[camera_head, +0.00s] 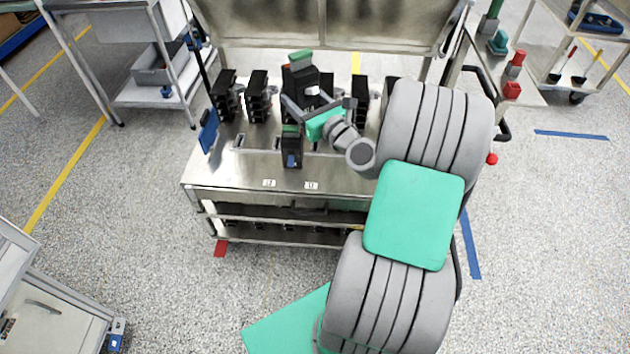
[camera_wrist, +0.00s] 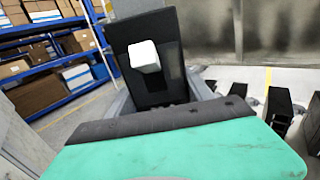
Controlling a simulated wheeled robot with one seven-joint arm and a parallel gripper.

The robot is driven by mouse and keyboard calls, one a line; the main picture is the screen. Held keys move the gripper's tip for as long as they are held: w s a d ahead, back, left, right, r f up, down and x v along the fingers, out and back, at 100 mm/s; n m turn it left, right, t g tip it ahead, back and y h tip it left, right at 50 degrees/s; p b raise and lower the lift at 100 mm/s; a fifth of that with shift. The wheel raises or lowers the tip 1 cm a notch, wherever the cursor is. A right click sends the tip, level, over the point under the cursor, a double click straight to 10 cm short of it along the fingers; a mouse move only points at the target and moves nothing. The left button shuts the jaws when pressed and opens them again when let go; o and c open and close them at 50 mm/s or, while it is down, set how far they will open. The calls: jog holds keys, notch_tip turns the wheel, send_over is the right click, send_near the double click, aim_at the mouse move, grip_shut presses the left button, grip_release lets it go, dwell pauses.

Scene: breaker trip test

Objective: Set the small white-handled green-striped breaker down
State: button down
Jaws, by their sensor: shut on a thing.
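A black breaker with a white handle and a green stripe on top (camera_head: 303,80) is held up by my gripper (camera_head: 320,104) above the middle of the metal bench (camera_head: 345,178). In the wrist view the breaker's black body (camera_wrist: 140,87) and white handle (camera_wrist: 145,56) face me, slightly tilted. My gripper (camera_wrist: 162,98) is shut on it, its grey fingers at the body's sides. In the head view my gripper hides part of the breaker and the bench beneath it. Another black breaker, with a blue handle and green top (camera_head: 291,150), stands upright on the bench in front.
Several black breakers (camera_head: 258,95) stand in rows at the back left, and more (camera_head: 360,92) stand right of my gripper. Small slots (camera_head: 238,141) and two white labels (camera_head: 269,183) mark the bench top. A metal back panel (camera_head: 330,25) rises behind. The bench's front left is clear.

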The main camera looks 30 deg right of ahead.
jog(key=s+d+f+m+h+b, duration=0.2)
jog(key=d+f+h+b, duration=0.1)
jog(key=d+f+b, duration=0.75)
jog(key=s+d+f+m+h+b, duration=0.1)
jog(key=s+d+f+h+b, duration=0.15)
jog(key=d+f+b, duration=0.8)
jog(key=f+b, duration=0.2)
jog(key=f, duration=0.1)
jog(key=f+b, duration=0.1)
jog(key=f, duration=0.2)
jog(key=d+f+b, duration=0.1)
jog(key=f+b, duration=0.1)
jog(key=f, duration=0.1)
jog(key=shift+s+f+b, duration=0.15)
jog(key=shift+f+b, duration=0.1)
jog(key=shift+b, duration=0.05)
jog(key=c, duration=0.7)
grip_release()
jog(key=shift+f, duration=0.25)
jog(key=o, duration=0.3)
jog(key=shift+r, duration=0.1)
jog(key=shift+r, duration=0.1)
